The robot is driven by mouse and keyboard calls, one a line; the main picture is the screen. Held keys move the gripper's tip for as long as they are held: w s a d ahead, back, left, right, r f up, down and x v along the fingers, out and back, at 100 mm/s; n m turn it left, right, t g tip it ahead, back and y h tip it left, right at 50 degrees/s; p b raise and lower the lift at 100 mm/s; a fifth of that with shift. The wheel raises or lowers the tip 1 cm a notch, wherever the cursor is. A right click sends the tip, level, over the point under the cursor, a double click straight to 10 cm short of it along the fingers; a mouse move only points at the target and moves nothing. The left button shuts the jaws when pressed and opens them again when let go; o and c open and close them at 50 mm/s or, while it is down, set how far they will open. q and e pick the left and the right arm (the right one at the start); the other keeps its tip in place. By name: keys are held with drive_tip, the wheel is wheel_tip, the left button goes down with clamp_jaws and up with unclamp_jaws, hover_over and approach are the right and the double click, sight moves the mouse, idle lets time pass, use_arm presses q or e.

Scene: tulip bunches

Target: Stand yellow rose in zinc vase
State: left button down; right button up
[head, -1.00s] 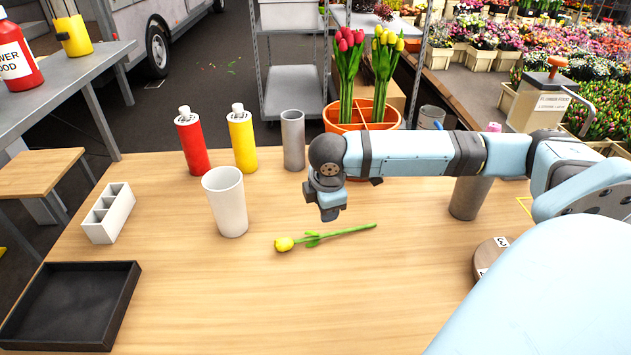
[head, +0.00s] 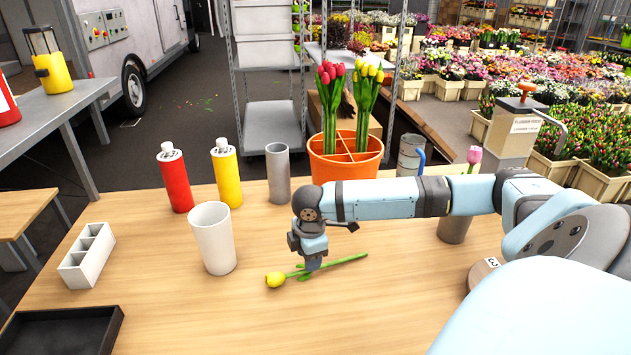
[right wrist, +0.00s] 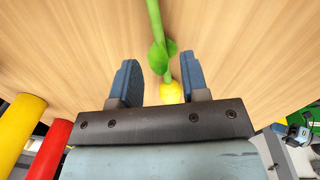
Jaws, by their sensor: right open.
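The yellow flower (head: 276,280) lies flat on the wooden table, its green stem pointing right. My right gripper (head: 311,262) is just over its stem, pointing down. In the right wrist view, the open jaws (right wrist: 163,82) sit either side of the flower's line, with the yellow bloom (right wrist: 171,93) near the right finger and no grip on it. A plain grey metal-looking cylinder (head: 278,175) stands upright at the back. Another grey vase (head: 454,228) stands right, partly hidden by my arm, with a pink tulip (head: 474,156) above it. My left gripper is out of view.
A white cup-shaped vase (head: 213,238) stands left of the flower. Red (head: 175,180) and yellow (head: 226,175) bottles and an orange divided pot (head: 345,168) of tulips stand behind. A white compartment box (head: 87,257) and black tray (head: 62,318) are left. The front table is clear.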

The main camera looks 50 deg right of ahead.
wheel_tip(320, 180, down, 4)
drive_tip(key=shift+d+f+b, duration=0.1)
drive_tip(key=shift+b, duration=0.35)
drive_tip(key=shift+w+f, duration=0.1)
clamp_jaws()
use_arm(q)
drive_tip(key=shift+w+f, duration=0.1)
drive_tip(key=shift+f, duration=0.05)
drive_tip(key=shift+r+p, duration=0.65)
drive_tip(key=shift+p, duration=1.2)
use_arm(e)
wheel_tip(320, 180, up, 20)
